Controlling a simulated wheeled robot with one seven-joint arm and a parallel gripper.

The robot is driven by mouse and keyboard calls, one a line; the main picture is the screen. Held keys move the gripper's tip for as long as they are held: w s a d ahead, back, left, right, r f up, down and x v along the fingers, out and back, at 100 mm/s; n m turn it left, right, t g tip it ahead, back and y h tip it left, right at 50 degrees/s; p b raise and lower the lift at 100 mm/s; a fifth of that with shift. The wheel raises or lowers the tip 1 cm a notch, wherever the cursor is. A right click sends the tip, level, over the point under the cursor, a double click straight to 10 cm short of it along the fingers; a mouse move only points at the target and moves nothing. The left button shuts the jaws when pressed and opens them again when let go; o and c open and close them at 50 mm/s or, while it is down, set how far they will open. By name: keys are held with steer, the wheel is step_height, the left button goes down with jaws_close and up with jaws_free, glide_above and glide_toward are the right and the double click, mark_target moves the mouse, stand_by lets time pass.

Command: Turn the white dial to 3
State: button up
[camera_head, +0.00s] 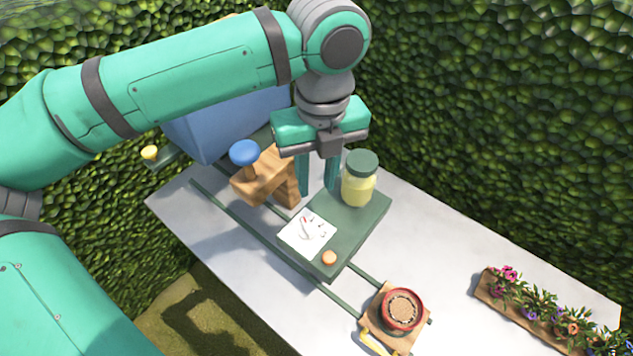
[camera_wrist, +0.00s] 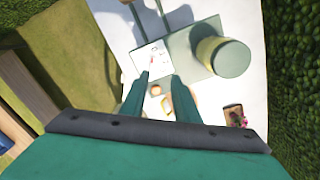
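A white square panel (camera_head: 304,236) with small red and grey marks lies on the green board (camera_head: 350,222). Its numbers are too small to read, and I cannot clearly make out the white dial on it. The panel also shows in the wrist view (camera_wrist: 150,58), just beyond the fingertips. My gripper (camera_head: 318,188) points down above the far part of the board, behind the panel and left of the jar. Its two fingers are apart with nothing between them, as the wrist view also shows (camera_wrist: 160,78).
A yellow jar with a green lid (camera_head: 359,180) stands on the board close to my right finger. An orange knob (camera_head: 329,257) sits at the board's near corner. A wooden stand with a blue knob (camera_head: 245,153) is left. A red round pot (camera_head: 402,310) and a flower planter (camera_head: 540,315) are right.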

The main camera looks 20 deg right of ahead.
steer(key=shift+r, duration=0.6)
step_height(320, 180, up, 11)
steer(key=shift+d+f, duration=0.15)
steer(key=shift+d, duration=0.05)
stand_by(0.5)
